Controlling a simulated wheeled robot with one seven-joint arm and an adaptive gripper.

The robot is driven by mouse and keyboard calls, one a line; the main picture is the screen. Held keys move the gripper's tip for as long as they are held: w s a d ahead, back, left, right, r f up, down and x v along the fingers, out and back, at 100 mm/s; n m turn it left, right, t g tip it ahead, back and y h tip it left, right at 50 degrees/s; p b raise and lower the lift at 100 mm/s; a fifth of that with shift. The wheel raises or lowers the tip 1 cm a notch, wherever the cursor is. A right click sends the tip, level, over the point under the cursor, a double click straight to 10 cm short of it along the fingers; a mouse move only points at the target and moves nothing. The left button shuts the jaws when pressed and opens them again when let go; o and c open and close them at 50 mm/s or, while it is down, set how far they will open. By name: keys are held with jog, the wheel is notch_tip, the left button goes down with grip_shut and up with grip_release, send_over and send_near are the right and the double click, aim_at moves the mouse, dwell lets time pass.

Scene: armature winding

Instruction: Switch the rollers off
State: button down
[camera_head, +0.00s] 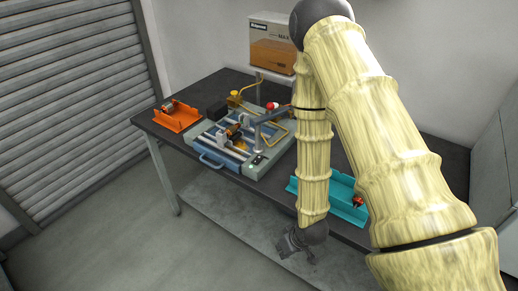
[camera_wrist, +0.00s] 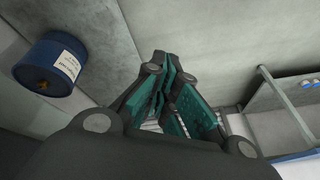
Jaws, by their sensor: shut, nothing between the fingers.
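The winding machine (camera_head: 216,158) sits on the dark table, a grey-green frame with several pale rollers (camera_head: 212,143) across it. A copper-coloured armature lies over the rollers. A small dark panel with a white part (camera_head: 257,160) is at the frame's front right corner; it looks like a switch, but its position is too small to tell. My gripper (camera_head: 298,250) hangs low in front of the table edge, right of the machine and apart from it. In the wrist view my gripper (camera_wrist: 166,68) is shut and empty, its teal pads close together.
An orange tray (camera_head: 177,118) stands at the table's left and a teal tray (camera_head: 340,197) at its right, near my arm. A red knob (camera_head: 271,105) and yellow tubes are behind the machine. A blue drum (camera_wrist: 48,72) shows in the wrist view. The floor in front is clear.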

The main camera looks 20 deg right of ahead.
aim_at(259, 158)
jog(key=w+r+n, duration=0.1)
jog(key=w+r, duration=0.3)
jog(key=w+r+n+t+y, duration=0.1)
jog(key=w+r, duration=0.3)
jog(key=w, duration=0.1)
jog(key=w+d+r+t+p, duration=0.1)
jog(key=w+r, duration=0.3)
jog(key=shift+w+r+n, duration=0.3)
jog(key=shift+n, duration=0.1)
jog(key=w+d+r+n+t, duration=0.1)
jog(key=w+r, duration=0.4)
jog(key=r, duration=0.3)
jog(key=w+d+r+n+t+y, duration=0.1)
jog(key=w+d+r+n, duration=0.1)
jog(key=w+r, duration=0.3)
notch_tip(259, 158, up, 4)
jog(key=shift+f+n+p, duration=0.15)
jog(key=shift+n+p, duration=0.15)
jog(key=shift+p, duration=0.05)
jog(key=shift+w, duration=0.1)
